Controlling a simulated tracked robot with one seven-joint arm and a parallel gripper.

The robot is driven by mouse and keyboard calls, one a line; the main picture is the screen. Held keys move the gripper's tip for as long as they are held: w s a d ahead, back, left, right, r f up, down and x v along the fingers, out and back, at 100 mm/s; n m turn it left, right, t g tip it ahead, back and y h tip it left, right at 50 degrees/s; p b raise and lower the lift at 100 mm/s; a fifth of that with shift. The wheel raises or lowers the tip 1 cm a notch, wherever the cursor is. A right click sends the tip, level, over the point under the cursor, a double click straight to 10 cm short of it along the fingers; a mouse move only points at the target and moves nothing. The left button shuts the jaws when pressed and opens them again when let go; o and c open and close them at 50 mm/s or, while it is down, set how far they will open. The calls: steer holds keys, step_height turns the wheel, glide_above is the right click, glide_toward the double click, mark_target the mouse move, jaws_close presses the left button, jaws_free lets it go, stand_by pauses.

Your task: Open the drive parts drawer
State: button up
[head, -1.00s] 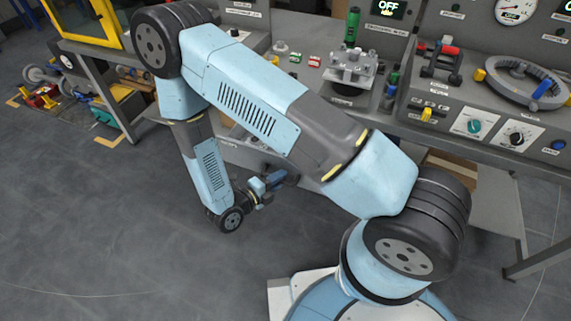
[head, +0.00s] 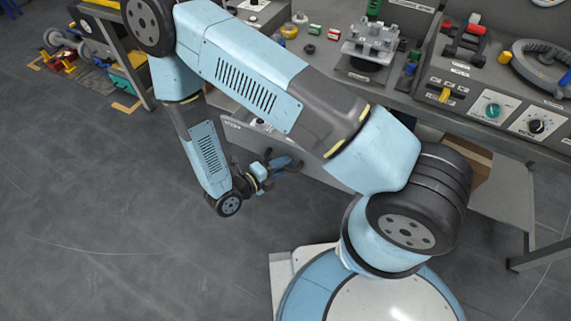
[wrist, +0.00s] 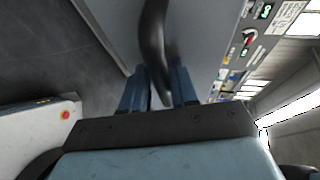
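The drawer's grey front panel (head: 310,165) stands out from under the bench in the head view, with a gap behind its top edge at the left. Its label is too small to read surely. My gripper (head: 284,164) is at this front, low beside the bench. In the wrist view, the dark curved handle (wrist: 153,38) runs down between the two blue fingers of my gripper (wrist: 160,88), against the grey drawer front (wrist: 205,35). The fingers look closed around the handle. The drawer's inside is mostly hidden by my arm.
The grey bench (head: 400,98) carries a metal fixture (head: 370,42), small coloured parts and a control panel (head: 490,105) at right. A bench leg (head: 525,215) stands at right. The floor (head: 90,200) at left is clear.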

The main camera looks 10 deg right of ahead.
steer(key=shift+a+r, duration=0.1)
steer(key=shift+a, duration=0.15)
steer(key=v, duration=1.3)
steer(key=shift+s+a, duration=0.15)
steer(key=shift+a, duration=0.05)
steer(key=w+d+r+m+g+y, duration=0.1)
steer(key=w+d+r+m+g, duration=0.25)
steer(key=r+m, duration=0.4)
steer(key=w+d+r+m+g+y, duration=0.1)
steer(key=w+d+r+m+g, duration=0.35)
steer(key=r, duration=0.45)
steer(key=w+d+r+m+g+y, duration=0.1)
steer(key=w+d+r+m+y, duration=0.15)
steer(key=d+r+m, duration=0.4)
steer(key=s+d+r+m+t+y, duration=0.3)
steer(key=d+r+m, duration=0.5)
steer(key=r+m, duration=0.3)
steer(key=s+d+r+m+t+y, duration=0.3)
steer(key=s+d+r+m+y, duration=0.2)
steer(key=d+r+m, duration=0.3)
steer(key=shift+s+r+m+y, duration=0.2)
steer(key=shift+r+m+y, duration=0.15)
steer(key=shift+r+m, duration=2.2)
